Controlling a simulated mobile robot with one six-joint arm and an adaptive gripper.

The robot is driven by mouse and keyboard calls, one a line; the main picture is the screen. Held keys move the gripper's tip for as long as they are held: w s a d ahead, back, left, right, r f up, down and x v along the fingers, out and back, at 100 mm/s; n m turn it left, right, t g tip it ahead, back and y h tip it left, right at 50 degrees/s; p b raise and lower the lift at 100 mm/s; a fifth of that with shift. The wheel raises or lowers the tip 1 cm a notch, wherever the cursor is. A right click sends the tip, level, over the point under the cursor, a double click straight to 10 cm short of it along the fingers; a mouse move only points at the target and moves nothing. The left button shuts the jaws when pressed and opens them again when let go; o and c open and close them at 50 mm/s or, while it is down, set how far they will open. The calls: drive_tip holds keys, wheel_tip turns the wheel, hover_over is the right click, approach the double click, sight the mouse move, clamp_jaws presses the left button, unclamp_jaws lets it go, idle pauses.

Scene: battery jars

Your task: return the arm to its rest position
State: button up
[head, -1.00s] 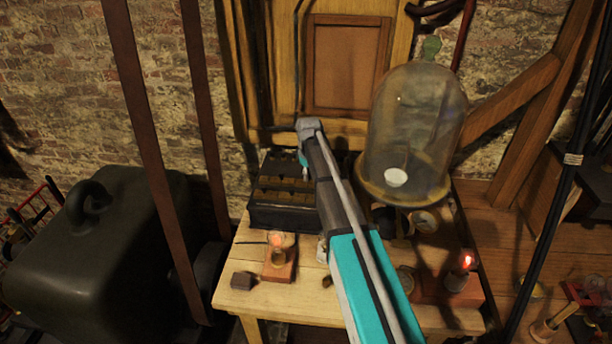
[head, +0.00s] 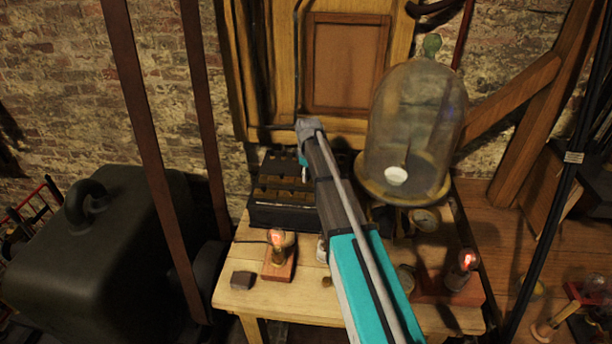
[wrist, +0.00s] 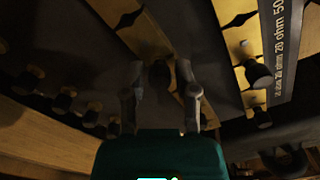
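My arm (head: 365,270) reaches from the bottom of the head view up over the wooden table, with its grey joint in front of the wooden door. My gripper is mostly hidden behind the arm there. In the wrist view my gripper (wrist: 163,88) has its two fingers apart. A dark knob (wrist: 158,75) shows between the fingertips with gaps on both sides. I cannot tell how far below them it is. Black panels with brass-coloured strips, several knobs and "ohm" lettering (wrist: 282,40) lie behind the fingers.
The table (head: 240,292) holds a black box (head: 278,205), a lit lamp (head: 280,250) at left and another (head: 466,265) at right. A tall glass dome (head: 410,130) stands right of my arm. A large dark case (head: 95,255) and brown straps (head: 150,170) are at left.

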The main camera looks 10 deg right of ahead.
drive_tip(key=shift+o, duration=1)
drive_tip(key=shift+r, duration=0.15)
